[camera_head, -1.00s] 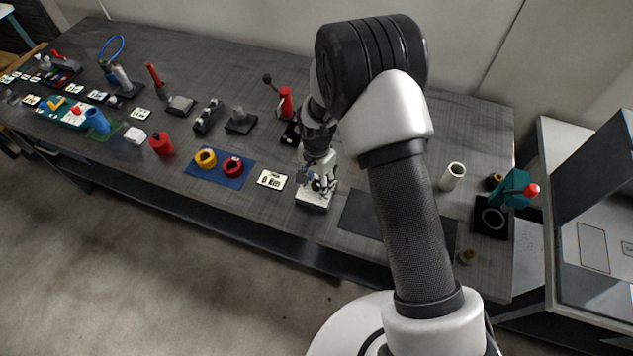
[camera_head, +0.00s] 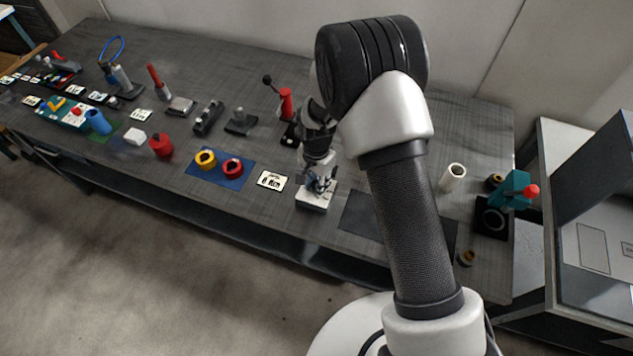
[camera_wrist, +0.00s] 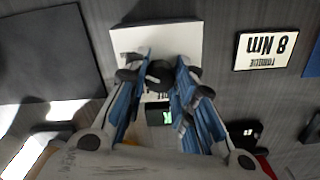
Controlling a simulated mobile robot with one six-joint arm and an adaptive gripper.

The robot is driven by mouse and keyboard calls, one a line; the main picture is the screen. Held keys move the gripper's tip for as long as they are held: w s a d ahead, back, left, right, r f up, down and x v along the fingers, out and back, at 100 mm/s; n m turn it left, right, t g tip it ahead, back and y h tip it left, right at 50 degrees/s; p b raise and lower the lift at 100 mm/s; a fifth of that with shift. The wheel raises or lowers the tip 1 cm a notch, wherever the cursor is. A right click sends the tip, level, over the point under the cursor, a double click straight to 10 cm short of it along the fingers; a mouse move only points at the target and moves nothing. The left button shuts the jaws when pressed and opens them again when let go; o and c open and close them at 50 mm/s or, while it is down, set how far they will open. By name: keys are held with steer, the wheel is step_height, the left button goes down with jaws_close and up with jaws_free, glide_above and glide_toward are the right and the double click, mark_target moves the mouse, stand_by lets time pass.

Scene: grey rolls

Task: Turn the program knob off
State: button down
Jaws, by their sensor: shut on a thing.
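The program knob (camera_wrist: 159,73) is a small dark round knob on a white box (camera_wrist: 185,38) with a small green-lit display (camera_wrist: 160,115). In the head view the white box (camera_head: 312,204) stands near the front edge of the table. My gripper (camera_wrist: 158,82) points down over the box, its blue-sided fingers on both sides of the knob and shut on it. In the head view my gripper (camera_head: 320,184) hides the knob. I cannot read the knob's setting.
A white "8 Nm" card (camera_head: 272,180) lies left of the box, beside a blue mat (camera_head: 216,182) with yellow and red rings. A dark flat mat (camera_head: 362,216) lies to the right. A red-handled lever device (camera_head: 286,106) stands behind.

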steer(key=n, duration=0.5)
steer(key=shift+n, duration=0.3)
steer(key=n, duration=1.2)
steer(key=shift+n+b, duration=0.3)
steer(key=n, duration=0.5)
steer(key=shift+n, duration=0.3)
steer(key=c, duration=1.3)
jaws_free()
